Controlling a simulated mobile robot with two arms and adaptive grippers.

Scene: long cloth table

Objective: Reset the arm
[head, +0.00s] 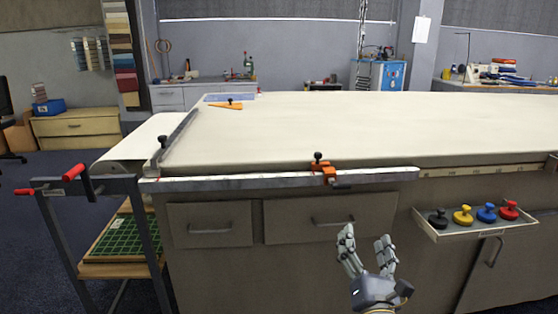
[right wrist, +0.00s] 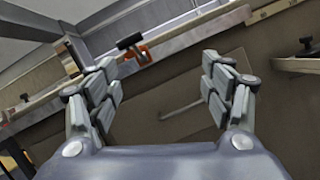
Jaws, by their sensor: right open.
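My right gripper (head: 367,253) is open and empty in front of the drawers below the table's front edge. In the right wrist view the two fingers of the right gripper (right wrist: 161,85) stand well apart with nothing between them. Behind them show a drawer front with its handle (right wrist: 181,111) and the metal rail (right wrist: 185,40) along the table edge. My left gripper is not in view.
The cloth table (head: 330,125) is mostly bare. An orange clamp (head: 324,171) sits on its front rail. A small tray (head: 475,233) with several coloured knobs juts out at right. A metal frame with red handles (head: 74,172) stands at left.

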